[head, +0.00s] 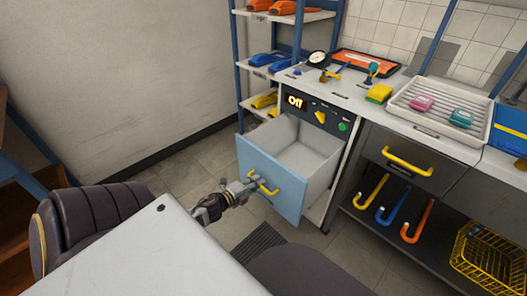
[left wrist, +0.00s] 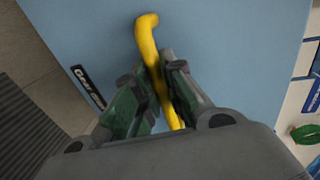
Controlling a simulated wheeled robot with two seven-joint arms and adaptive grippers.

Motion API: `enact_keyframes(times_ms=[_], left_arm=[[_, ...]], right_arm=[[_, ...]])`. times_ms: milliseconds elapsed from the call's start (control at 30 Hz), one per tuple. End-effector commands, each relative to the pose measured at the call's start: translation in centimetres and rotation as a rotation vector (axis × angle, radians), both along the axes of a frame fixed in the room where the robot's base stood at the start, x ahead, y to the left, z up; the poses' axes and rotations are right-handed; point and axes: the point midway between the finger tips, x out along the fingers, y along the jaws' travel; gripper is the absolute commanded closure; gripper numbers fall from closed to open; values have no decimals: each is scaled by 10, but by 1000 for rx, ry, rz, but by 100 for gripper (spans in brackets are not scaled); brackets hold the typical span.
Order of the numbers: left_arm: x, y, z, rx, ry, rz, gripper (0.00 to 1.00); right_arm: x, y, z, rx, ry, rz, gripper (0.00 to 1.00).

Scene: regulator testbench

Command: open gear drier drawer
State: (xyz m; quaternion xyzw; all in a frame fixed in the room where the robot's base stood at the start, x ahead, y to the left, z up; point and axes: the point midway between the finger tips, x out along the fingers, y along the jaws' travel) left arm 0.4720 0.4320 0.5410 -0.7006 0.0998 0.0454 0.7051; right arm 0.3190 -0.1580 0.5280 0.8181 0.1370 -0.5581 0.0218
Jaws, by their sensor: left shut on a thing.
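The gear drier drawer (head: 272,182) has a light blue front and pale inner walls. In the head view it stands pulled well out of its cabinet, and its inside looks empty. Its yellow handle (head: 264,184) is on the blue front. My left gripper (head: 252,184) is at the handle, with its fingers on it. In the left wrist view the fingers (left wrist: 158,95) are closed around the yellow handle (left wrist: 148,45), one on each side, against the blue front (left wrist: 225,45). A dark label (left wrist: 88,87) shows beside the handle. My right gripper is not in view.
A panel with an "Off" display (head: 295,102), a yellow knob (head: 320,117) and a green button (head: 342,127) is above the drawer. A closed grey drawer with a yellow handle (head: 408,161) is to the right. A blue shelf rack (head: 240,75) stands behind. Floor in front is partly clear.

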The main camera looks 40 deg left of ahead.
Motion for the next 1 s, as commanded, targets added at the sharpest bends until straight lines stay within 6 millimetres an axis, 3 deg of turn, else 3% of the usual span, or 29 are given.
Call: enact_keyframes(times_ms=[300,733,767,900,1000], left_arm=[[-25,1,-1,-1,1,-1,100],[-27,0,-1,-2,0,-4,100],[-27,0,-1,-2,0,-4,85],[-27,1,-1,-1,0,-3,67],[-27,1,-1,0,0,-2,66]], right_arm=[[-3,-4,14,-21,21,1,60],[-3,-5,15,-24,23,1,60],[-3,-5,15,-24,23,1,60],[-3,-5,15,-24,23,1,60],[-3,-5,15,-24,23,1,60]])
